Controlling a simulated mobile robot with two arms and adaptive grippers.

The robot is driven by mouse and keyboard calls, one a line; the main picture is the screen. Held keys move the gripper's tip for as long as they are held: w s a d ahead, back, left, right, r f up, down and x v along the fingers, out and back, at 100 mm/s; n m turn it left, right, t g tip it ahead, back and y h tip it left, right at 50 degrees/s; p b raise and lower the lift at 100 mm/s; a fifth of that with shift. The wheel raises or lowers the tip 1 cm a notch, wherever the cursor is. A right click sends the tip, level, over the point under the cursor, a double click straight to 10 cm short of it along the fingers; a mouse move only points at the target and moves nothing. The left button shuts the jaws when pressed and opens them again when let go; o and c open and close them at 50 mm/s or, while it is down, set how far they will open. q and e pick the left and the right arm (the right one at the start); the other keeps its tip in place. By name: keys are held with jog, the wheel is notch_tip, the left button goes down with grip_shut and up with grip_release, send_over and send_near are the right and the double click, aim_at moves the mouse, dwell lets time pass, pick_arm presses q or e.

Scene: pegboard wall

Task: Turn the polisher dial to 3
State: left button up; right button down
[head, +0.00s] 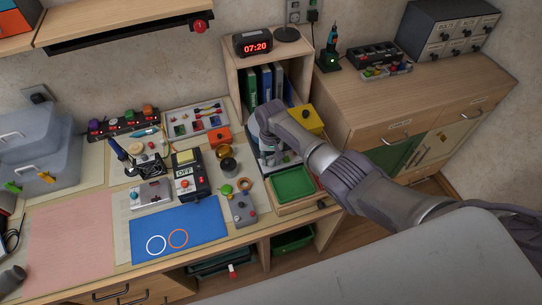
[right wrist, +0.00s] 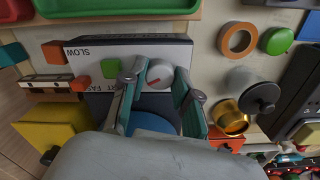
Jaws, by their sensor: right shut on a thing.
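The polisher shows in the right wrist view as a dark and white panel (right wrist: 100,50) with the words SLOW and, partly covered, FAST. Its round light-grey dial (right wrist: 161,72) carries a red mark; I cannot read any numbers around it. My right gripper (right wrist: 159,80) has its teal fingers on either side of the dial, shut on it. A blue round part (right wrist: 153,123) lies behind the fingers, partly hidden. In the head view my right gripper (head: 266,147) reaches down over the polisher (head: 288,160), hiding the dial. My left gripper is not in view.
A green tray (head: 293,184) lies just in front of the polisher. A yellow box (head: 305,119) stands behind it to the right. The blue mat (head: 180,237) is mostly clear.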

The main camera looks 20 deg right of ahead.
aim_at(271, 160)
jog(key=shift+m, duration=0.7)
jog(key=c, duration=0.8)
grip_release()
jog(key=shift+c, duration=0.2)
notch_tip(271, 160, up, 12)
